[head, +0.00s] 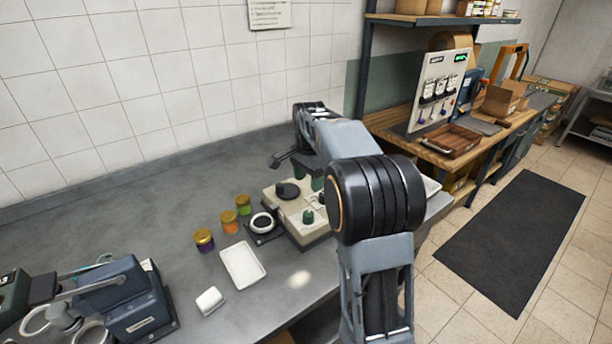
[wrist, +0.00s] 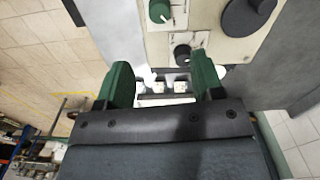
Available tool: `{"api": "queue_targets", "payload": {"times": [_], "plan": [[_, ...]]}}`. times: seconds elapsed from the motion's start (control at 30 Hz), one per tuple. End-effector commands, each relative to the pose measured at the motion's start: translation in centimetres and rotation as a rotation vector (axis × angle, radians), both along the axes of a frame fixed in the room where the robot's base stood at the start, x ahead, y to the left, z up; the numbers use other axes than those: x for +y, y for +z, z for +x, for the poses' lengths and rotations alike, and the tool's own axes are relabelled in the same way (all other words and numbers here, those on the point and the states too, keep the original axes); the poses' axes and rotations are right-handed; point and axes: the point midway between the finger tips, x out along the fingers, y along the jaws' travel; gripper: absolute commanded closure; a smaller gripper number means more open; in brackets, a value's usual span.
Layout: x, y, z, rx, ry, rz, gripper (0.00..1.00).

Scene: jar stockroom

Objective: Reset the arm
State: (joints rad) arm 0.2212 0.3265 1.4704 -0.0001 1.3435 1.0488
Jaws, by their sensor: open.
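My gripper (wrist: 163,85) shows in the wrist view with its two green fingers spread apart and nothing between them. Beyond the fingers is a beige machine (wrist: 205,30) with green and black knobs. In the head view my arm reaches over the counter, above and behind the same beige machine (head: 303,237). The gripper end is mostly hidden there by my own arm links.
The grey counter (head: 140,215) holds several small jars (head: 229,221), a white tray (head: 243,265), a white block (head: 209,300) and a blue machine (head: 125,300). A tiled wall (head: 150,80) stands behind. A wooden bench (head: 440,150) is at right; floor with a dark mat (head: 515,240) lies before it.

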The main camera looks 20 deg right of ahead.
Motion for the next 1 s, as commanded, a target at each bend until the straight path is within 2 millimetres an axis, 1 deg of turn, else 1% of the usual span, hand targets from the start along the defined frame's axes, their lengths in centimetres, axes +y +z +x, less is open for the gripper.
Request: {"api": "queue_targets", "payload": {"times": [0.27,0.37,0.4,0.47,0.5,0.53,0.67,0.7,0.77,0.8,0.9,1.0], "plan": [[0.0,0.0,0.0,0.000,0.000,0.000,0.39],[-0.1,0.0,0.3,-0.018,0.095,-0.005,0.39],[-0.1,-0.5,0.4,-0.023,0.151,-0.008,0.39],[0.0,-2.1,-0.1,-0.012,0.253,-0.005,0.39],[0.2,-3.0,-0.9,-0.010,0.333,-0.005,0.39],[0.5,-3.3,-1.7,-0.013,0.398,-0.007,0.39],[2.7,-3.8,-5.7,-0.049,0.673,-0.030,0.39],[3.5,-3.8,-7.1,-0.064,0.756,-0.042,0.39],[4.6,-3.8,-9.4,-0.087,0.873,-0.061,0.39],[5.4,-3.8,-11.0,-0.103,0.945,-0.076,0.39],[7.1,-4.1,-14.6,-0.144,1.094,-0.113,0.39],[8.3,-4.3,-17.7,-0.182,1.187,-0.147,0.39]]}}
